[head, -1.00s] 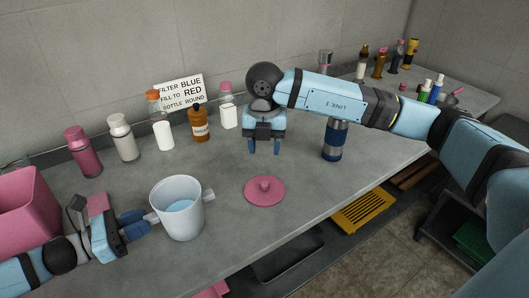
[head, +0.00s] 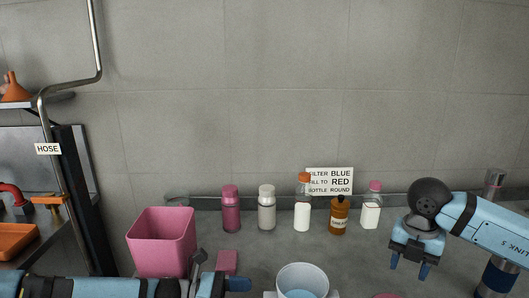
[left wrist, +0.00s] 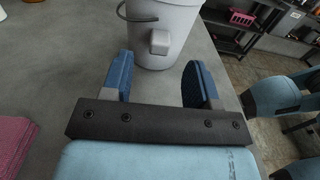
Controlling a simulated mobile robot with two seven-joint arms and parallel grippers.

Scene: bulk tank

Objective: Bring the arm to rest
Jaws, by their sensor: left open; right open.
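My right arm reaches in from the right in the head view, and its gripper (head: 411,267) points down, open and empty, over the counter's right part. My left arm lies low along the bottom edge of the head view. Its gripper also shows in the left wrist view (left wrist: 158,82), open with nothing between the fingers. The white bucket (left wrist: 180,22) stands just beyond those fingertips, its blocky side tab (left wrist: 159,42) facing the gap. In the head view the bucket (head: 303,272) shows blue liquid inside, and its lower part is cut off.
A pink bin (head: 160,243) stands beside my left arm. Several bottles line the wall, including an amber one (head: 338,216), near a sign (head: 330,181). A pink lid (head: 385,295) barely shows at the bottom edge. A blue-and-silver cylinder (head: 497,278) stands below my right arm.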

